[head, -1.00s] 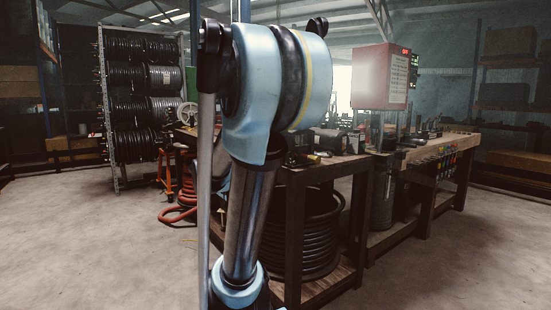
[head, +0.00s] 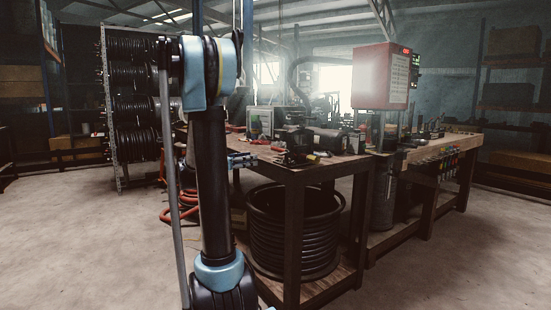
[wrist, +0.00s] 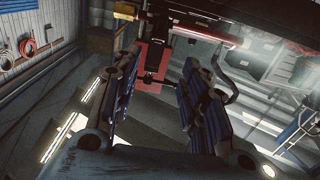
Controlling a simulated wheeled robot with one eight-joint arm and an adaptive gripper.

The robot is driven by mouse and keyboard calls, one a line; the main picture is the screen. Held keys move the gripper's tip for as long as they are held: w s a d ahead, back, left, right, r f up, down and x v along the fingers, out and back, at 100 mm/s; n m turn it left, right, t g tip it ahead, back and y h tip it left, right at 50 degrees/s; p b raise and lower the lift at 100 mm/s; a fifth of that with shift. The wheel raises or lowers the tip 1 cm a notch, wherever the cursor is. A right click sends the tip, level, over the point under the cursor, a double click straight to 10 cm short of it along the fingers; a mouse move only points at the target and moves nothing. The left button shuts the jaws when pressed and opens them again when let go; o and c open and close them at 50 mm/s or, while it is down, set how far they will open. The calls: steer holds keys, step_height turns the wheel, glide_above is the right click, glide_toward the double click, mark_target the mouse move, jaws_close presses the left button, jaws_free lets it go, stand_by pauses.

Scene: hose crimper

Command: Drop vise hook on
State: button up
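My gripper (wrist: 160,68) is open, with its two blue-padded fingers apart in the wrist view. I see nothing held between them. Beyond the fingertips is a red part with a black bar (wrist: 152,62); I cannot tell whether it belongs to the vise. In the head view my gripper (head: 243,160) is partly hidden behind my arm, near the left edge of the workbench (head: 290,176). Dark metal tools and a machine (head: 325,140) are on the bench. I cannot make out the vise hook for certain in either view.
A coiled black hose (head: 295,235) sits on the lower shelf. A rack of hose reels (head: 130,100) stands at the back left, with red hose (head: 187,205) nearby. The floor at left and front right is clear.

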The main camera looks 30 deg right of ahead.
mark_target(281, 154)
steer(key=d, duration=0.5)
steer(key=w+d, duration=0.1)
steer(key=d, duration=1.1)
steer(key=shift+w+d, duration=0.15)
steer(key=shift+c, duration=0.6)
jaws_close()
